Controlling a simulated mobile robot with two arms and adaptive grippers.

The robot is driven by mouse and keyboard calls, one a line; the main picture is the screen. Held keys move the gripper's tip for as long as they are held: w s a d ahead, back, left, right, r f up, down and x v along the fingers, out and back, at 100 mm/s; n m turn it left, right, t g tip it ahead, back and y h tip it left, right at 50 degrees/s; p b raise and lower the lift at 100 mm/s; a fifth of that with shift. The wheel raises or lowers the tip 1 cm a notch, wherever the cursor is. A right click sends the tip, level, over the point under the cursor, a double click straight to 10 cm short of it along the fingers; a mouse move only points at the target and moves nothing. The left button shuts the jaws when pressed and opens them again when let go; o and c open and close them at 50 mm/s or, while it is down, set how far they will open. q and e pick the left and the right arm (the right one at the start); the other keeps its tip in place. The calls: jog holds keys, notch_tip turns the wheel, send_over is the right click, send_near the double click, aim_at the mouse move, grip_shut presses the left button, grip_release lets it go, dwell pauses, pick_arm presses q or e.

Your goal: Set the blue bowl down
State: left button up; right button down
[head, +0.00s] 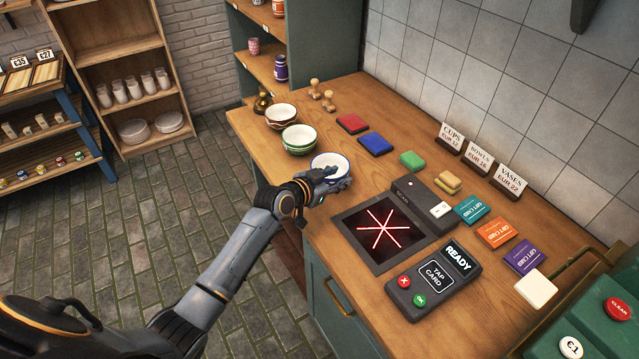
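The blue bowl (328,160), white with a blue rim, is level at the counter's near-left edge. My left gripper (328,177) is at the bowl's near side, its fingers closed at the near rim. The fingers and wrist hide the bowl's near side and base, so I cannot tell whether it touches the counter. My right gripper is not in view.
A green bowl (299,139) and a brown-rimmed bowl (281,115) stand behind the blue one on the wooden counter (378,183). A dark scanner pad (350,220) with red lines and a card terminal (433,277) lie to the right. Coloured pads and cards lie beyond.

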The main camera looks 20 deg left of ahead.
pick_arm(q)
jog(key=v, duration=0.9)
jog(key=shift+b, duration=0.45)
